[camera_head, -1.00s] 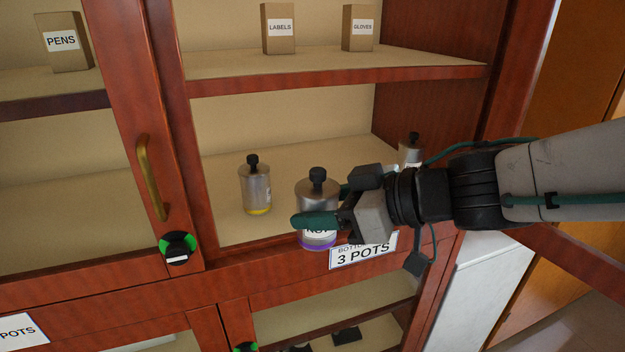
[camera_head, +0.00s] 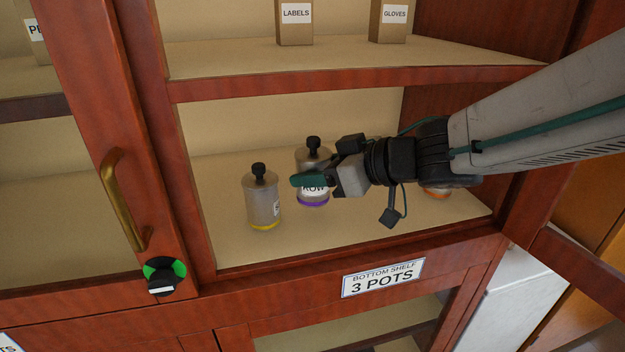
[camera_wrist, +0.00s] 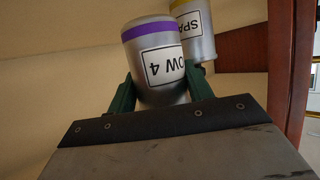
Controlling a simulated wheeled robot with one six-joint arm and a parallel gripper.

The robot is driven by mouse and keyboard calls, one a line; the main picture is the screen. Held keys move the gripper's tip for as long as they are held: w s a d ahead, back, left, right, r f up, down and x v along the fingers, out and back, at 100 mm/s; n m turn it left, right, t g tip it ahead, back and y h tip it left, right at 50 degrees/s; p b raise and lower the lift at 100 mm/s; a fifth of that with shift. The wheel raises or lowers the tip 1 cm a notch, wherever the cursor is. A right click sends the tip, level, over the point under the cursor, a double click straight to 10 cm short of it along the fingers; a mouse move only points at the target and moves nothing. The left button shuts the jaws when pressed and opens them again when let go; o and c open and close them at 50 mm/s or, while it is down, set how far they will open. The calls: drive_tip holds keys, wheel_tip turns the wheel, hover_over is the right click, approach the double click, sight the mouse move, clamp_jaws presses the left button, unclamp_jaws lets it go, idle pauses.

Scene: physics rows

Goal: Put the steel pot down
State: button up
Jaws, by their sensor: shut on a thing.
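The steel pot (camera_head: 316,193) has a black knob, a purple band near its base and a label reading "ROW". My gripper (camera_head: 312,180) is shut on its body, with a green finger across the front. The pot is upright inside the cabinet, over the bottom shelf (camera_head: 360,225); I cannot tell whether its base touches the shelf. In the wrist view the pot (camera_wrist: 160,62) sits between both green fingers (camera_wrist: 160,92), its label reading "OW 4".
A yellow-banded pot (camera_head: 262,203) stands close to the left. An orange-banded pot (camera_head: 437,192) is mostly hidden behind my arm at right. The upper shelf (camera_head: 350,65) holds boxes marked LABELS (camera_head: 295,22) and GLOVES (camera_head: 394,20). An open door stands at right.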

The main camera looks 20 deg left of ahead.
drive_tip(key=f, duration=0.1)
drive_tip(key=w+f, duration=0.1)
drive_tip(key=f, duration=0.1)
drive_tip(key=shift+a, duration=0.2)
drive_tip(key=shift+a+f, duration=0.1)
drive_tip(key=shift+f, duration=0.2)
drive_tip(key=shift+s+f, duration=0.1)
drive_tip(key=o, duration=1.2)
drive_tip(key=shift+f, duration=0.1)
drive_tip(key=shift+r, duration=0.2)
drive_tip(key=v, duration=1.2)
